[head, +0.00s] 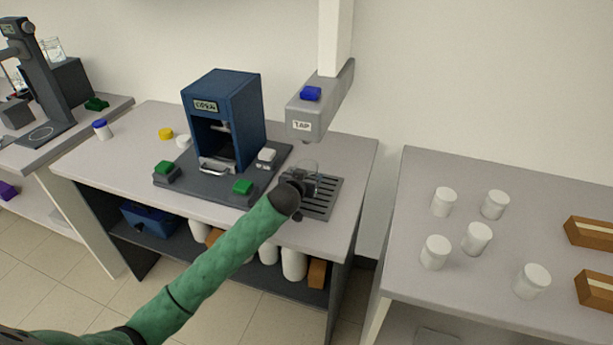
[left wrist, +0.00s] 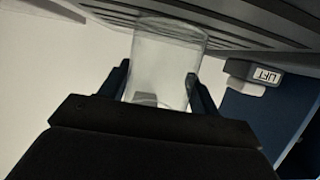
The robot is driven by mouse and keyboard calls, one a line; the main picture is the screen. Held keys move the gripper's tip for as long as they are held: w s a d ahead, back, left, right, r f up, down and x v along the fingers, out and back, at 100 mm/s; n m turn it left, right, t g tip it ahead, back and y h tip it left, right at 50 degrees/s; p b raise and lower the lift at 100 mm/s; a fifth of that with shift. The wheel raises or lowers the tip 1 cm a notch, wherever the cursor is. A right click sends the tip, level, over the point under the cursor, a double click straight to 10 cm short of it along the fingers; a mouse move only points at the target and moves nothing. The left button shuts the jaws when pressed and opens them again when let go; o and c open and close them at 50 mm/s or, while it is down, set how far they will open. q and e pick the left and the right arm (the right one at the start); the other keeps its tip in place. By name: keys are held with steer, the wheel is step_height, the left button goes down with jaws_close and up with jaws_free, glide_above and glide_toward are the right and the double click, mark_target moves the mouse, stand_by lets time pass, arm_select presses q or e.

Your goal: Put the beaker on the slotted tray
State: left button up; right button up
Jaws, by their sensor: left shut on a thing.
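The beaker (head: 311,167) is a clear glass vessel at the slotted tray, under the tap. The slotted tray (head: 322,208) is a grey slotted plate on the middle bench. My left gripper (head: 303,183) reaches over the tray and is shut on the beaker. In the left wrist view the beaker (left wrist: 165,66) stands between the two fingers of the gripper (left wrist: 160,88), its far end against or close to the slotted tray (left wrist: 232,38). I cannot tell whether it touches the slats. My right gripper is not in view.
The tap (head: 318,108) hangs over the tray. The blue press (head: 222,120) stands left of it on a dark base with green and white blocks. Several white jars (head: 477,239) and wooden blocks (head: 590,233) stand on the right table. A gap separates the benches.

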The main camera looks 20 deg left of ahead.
arm_select(q)
steer(key=o, duration=0.6)
steer(key=shift+f, duration=0.1)
steer(key=o, duration=0.5)
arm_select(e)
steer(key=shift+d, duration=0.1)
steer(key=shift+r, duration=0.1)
arm_select(q)
steer(key=shift+s, duration=0.15)
steer(key=b+v, duration=0.1)
steer(key=v, duration=0.5)
steer(key=b+v, duration=0.2)
steer(key=v, duration=0.4)
steer(key=shift+r, duration=0.2)
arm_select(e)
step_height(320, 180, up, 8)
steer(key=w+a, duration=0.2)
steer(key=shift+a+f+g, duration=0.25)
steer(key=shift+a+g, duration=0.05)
arm_select(q)
steer(key=shift+a, duration=0.1)
